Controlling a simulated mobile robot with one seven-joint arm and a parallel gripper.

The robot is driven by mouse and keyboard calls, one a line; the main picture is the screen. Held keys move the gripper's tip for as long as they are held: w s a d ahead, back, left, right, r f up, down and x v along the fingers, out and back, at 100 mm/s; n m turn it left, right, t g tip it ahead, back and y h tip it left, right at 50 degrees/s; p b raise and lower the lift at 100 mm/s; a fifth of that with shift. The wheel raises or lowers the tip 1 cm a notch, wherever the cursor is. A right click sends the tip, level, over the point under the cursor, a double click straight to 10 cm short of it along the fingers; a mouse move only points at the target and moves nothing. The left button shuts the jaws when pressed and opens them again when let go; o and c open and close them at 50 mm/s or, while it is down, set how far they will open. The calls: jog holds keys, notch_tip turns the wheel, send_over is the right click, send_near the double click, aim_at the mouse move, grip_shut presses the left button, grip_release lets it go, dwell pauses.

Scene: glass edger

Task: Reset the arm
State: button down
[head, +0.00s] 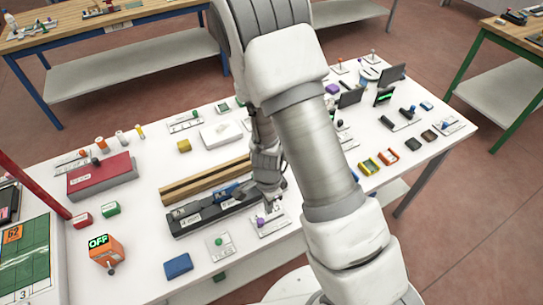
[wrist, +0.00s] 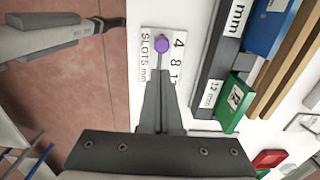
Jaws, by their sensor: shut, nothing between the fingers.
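My arm reaches down over the white table (head: 140,215) in the head view. My gripper (head: 270,204) is shut and empty above the table's front part. In the wrist view my gripper (wrist: 159,76) shows its two fingers together, pointing at a purple knob (wrist: 162,44) on a white plate (wrist: 150,68) marked SLOT 5 mm with numbers. The purple knob also shows in the head view (head: 260,222), just in front of the fingers. I cannot tell whether the fingertips touch the knob's lever.
A dark holder (head: 190,226) with a blue block lies beside my gripper, wooden bars (head: 195,184) behind it. A green block (wrist: 234,104) is near the fingers in the wrist view. An orange OFF box (head: 105,252) and red block (head: 102,178) stand left. My arm hides the table's middle.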

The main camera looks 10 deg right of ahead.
notch_tip(320, 180, up, 19)
jog(key=n+t+y+b, duration=0.2)
jog(key=n+t, duration=0.1)
jog(key=n, duration=0.4)
jog(key=s+d+r+n+t+h+b, duration=0.2)
jog(key=s+d+r+n, duration=0.5)
jog(key=s+r, duration=0.4)
jog(key=shift+s+r+t+b, duration=0.3)
jog(key=shift+r+b, duration=0.1)
jog(key=shift+r, duration=0.55)
